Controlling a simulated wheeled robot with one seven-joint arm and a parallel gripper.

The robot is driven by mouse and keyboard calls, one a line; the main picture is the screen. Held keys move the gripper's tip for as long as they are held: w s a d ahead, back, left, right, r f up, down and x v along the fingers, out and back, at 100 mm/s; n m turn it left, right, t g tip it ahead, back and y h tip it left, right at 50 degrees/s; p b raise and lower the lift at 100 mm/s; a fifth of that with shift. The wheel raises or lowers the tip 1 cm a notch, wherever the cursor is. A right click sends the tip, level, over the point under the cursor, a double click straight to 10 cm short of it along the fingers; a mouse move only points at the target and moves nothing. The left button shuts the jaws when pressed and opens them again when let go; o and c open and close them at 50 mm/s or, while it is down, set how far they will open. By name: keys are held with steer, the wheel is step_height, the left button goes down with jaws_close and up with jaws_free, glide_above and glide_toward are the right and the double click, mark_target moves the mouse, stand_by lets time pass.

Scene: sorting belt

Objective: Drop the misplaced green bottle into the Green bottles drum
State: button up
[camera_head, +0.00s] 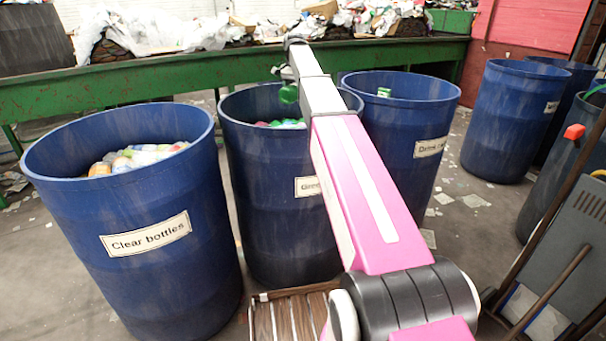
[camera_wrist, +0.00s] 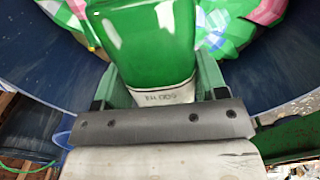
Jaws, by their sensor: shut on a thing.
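My gripper (camera_wrist: 160,84) is shut on a green bottle (camera_wrist: 148,38), which fills the upper middle of the wrist view. In the head view the green bottle (camera_head: 288,94) shows small beside the far end of my arm, over the mouth of the middle blue drum. That drum, the Green bottles drum (camera_head: 265,190), has a label partly hidden by my arm; only its first letters show. Green contents show inside it, and in the wrist view green and pink pieces lie beyond the bottle. My gripper's fingers are mostly hidden in the head view.
A green belt frame (camera_head: 150,72) with litter runs behind. More blue drums (camera_head: 510,125) stand right.

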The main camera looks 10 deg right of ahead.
steer(key=shift+f, duration=1.4)
steer(key=o, duration=1)
step_height(320, 180, up, 10)
steer(key=shift+f, duration=0.2)
steer(key=shift+r, duration=0.65)
